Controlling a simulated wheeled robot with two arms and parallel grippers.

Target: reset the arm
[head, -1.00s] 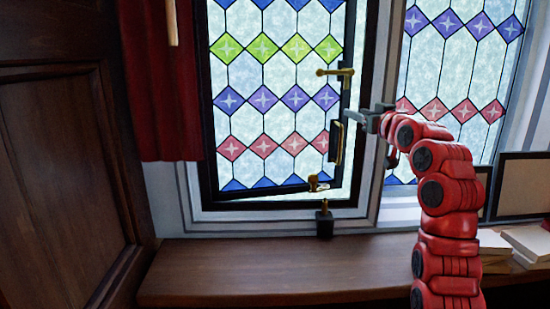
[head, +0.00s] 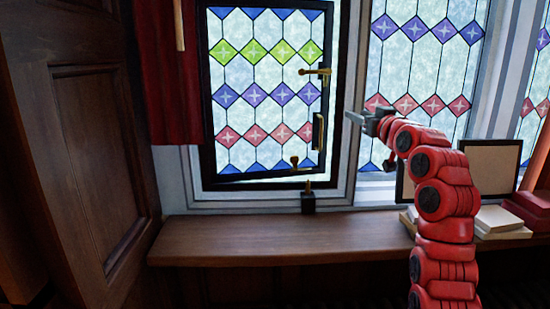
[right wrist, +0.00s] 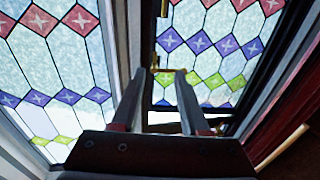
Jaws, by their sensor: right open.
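My right gripper (head: 362,118) is open and empty in front of the wall strip between two stained-glass windows. Its two fingers also show apart in the right wrist view (right wrist: 160,76), with the window behind them. The dark-framed window sash (head: 208,130) stands slightly ajar, its lower edge slanted against the pale frame. My left gripper is not in view.
A wooden ledge (head: 240,236) runs below the window, its left and middle largely clear. Books (head: 500,222) and a framed panel (head: 490,165) are at right. A red curtain (head: 178,100) and wooden panel (head: 95,150) are at left.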

